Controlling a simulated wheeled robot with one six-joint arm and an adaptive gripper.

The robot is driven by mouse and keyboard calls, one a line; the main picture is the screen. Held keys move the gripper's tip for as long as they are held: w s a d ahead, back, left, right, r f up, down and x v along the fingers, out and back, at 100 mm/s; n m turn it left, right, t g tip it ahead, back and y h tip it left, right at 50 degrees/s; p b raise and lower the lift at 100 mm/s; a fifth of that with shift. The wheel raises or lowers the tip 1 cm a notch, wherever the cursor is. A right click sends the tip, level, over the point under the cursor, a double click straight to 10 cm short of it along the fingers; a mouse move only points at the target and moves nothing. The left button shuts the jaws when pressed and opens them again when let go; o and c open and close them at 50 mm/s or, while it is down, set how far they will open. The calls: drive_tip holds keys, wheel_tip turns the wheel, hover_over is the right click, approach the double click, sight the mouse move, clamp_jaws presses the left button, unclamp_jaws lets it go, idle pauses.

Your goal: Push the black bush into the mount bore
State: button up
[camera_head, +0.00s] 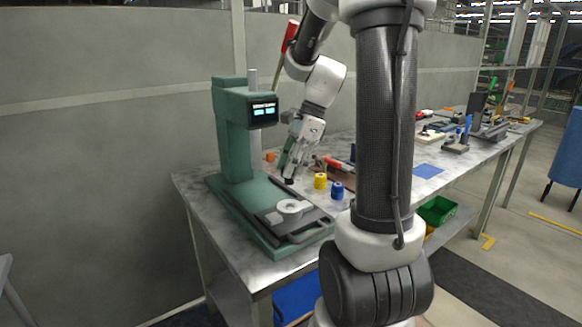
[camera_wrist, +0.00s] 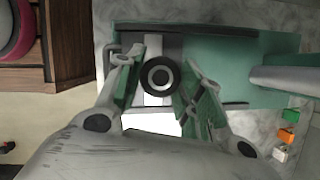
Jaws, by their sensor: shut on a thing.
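My gripper (camera_head: 289,172) points down at the press, above and behind the mount in the head view. It is shut on the black bush (camera_head: 288,180), a small dark piece at its fingertips. In the wrist view the black bush (camera_wrist: 147,86) shows as a black ring with a pale inner ring, between the fingers of my gripper (camera_wrist: 159,70). The pale round mount (camera_head: 290,206) lies on the dark plate of the green press (camera_head: 233,135). The bush is apart from the mount. The mount is not clearly seen in the wrist view.
A yellow bush (camera_head: 320,182) and a blue bush (camera_head: 337,190) stand on the table right of the press. The plate has a handle (camera_head: 308,232) in front. Small orange blocks (camera_wrist: 287,135) lie beside the press. Tools and fixtures crowd the table's far right.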

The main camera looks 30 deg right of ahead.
drive_tip(key=shift+f, duration=0.15)
hover_over(285, 209)
drive_tip(key=d, duration=0.2)
drive_tip(key=shift+w+d+f, duration=0.15)
drive_tip(key=shift+f, duration=2.6)
drive_tip(key=shift+f, duration=1.25)
drive_tip(key=o, duration=1.1)
drive_tip(key=shift+o, duration=0.2)
drive_tip(key=v, duration=1.2)
